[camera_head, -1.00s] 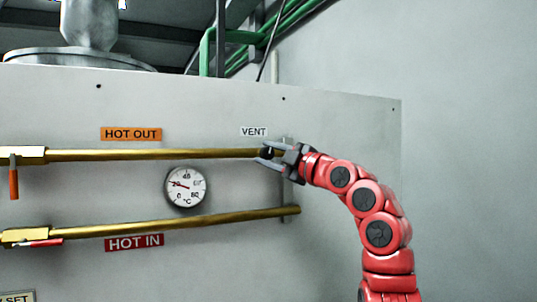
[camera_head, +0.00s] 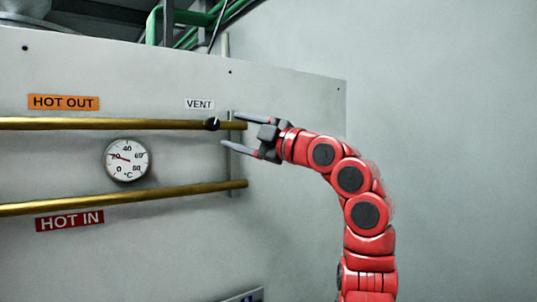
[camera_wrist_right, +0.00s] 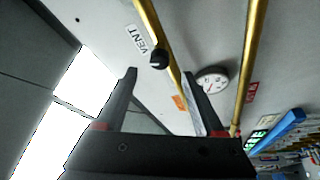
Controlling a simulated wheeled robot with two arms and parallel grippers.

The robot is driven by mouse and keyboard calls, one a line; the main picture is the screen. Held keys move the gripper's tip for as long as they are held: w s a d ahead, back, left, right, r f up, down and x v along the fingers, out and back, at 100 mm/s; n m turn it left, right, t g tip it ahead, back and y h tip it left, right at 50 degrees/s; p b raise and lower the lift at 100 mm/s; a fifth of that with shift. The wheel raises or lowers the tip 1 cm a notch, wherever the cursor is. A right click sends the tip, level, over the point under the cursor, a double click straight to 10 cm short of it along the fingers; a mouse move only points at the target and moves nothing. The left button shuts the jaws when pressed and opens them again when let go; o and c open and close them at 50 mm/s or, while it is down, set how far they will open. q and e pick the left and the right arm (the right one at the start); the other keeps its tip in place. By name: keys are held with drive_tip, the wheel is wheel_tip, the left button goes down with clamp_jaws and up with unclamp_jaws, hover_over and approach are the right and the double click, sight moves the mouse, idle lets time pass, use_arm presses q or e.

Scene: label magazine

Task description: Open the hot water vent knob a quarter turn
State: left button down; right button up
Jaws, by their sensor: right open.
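The vent knob (camera_head: 211,124) is a small black knob on the upper brass pipe (camera_head: 110,124), just below the VENT label (camera_head: 199,104). It also shows in the right wrist view (camera_wrist_right: 159,59), beyond the fingertips. My right gripper (camera_head: 230,129) is open and empty, with its fingers pointing left. Its fingertips are a little to the right of the knob, and I see no contact. In the right wrist view the two fingers (camera_wrist_right: 160,78) stand wide apart, with the knob between their lines. My left gripper is not in view.
A round dial gauge (camera_head: 127,159) sits below the upper pipe. The lower brass pipe (camera_head: 130,197) runs above the HOT IN label (camera_head: 69,221). The HOT OUT label (camera_head: 63,102) is above the upper pipe. The wall to the right is bare.

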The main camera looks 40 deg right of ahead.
drive_tip(key=b+v, duration=0.3)
drive_tip(key=v, duration=0.6)
drive_tip(key=shift+s, duration=0.2)
idle(2.2)
